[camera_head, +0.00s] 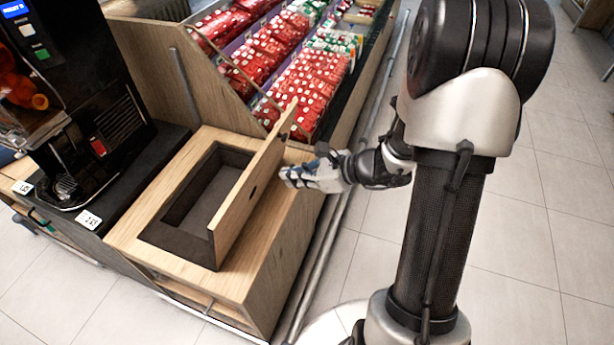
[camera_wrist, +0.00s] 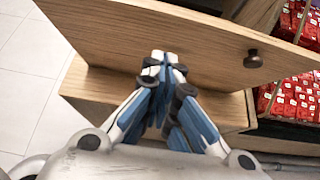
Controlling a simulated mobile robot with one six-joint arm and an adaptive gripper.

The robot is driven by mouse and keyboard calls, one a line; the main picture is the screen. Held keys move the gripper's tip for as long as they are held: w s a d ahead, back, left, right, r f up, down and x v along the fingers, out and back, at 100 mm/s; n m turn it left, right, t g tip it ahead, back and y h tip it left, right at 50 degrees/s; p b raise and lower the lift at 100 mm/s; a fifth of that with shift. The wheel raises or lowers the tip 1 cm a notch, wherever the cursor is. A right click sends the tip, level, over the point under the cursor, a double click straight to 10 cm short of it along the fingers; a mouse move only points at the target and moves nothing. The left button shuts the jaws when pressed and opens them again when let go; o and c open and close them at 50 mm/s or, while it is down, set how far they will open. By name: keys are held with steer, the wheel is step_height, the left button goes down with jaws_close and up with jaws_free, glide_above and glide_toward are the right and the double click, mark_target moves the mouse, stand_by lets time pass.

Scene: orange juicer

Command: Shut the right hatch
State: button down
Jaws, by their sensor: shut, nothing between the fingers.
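The right hatch (camera_head: 252,182) is a wooden panel on top of the wooden cabinet. It stands raised, roughly upright, along the right side of a dark recessed opening (camera_head: 180,242). My gripper (camera_head: 287,175) is at the right of the hatch, on its outer face. In the wrist view the hatch (camera_wrist: 205,42) fills the upper part, with a dark round knob (camera_wrist: 253,59) on its face. My gripper (camera_wrist: 164,62) shows there with its fingertips together and empty, close to the panel's lower middle. I cannot tell whether the fingertips touch it.
The black juicer machine (camera_head: 70,100) stands left of the opening on a dark top. A wooden divider (camera_head: 185,75) rises behind the cabinet. Bins of red packages (camera_head: 310,85) lie beyond it. A metal rail (camera_head: 330,225) runs along the cabinet's right side; open tiled floor lies further right.

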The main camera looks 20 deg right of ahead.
mark_target(254, 173)
steer(key=w+a, duration=0.3)
steer(key=w+a+b, duration=0.1)
steer(key=shift+w+a+f, duration=0.2)
steer(key=shift+a+f, duration=0.05)
steer(key=shift+r, duration=0.1)
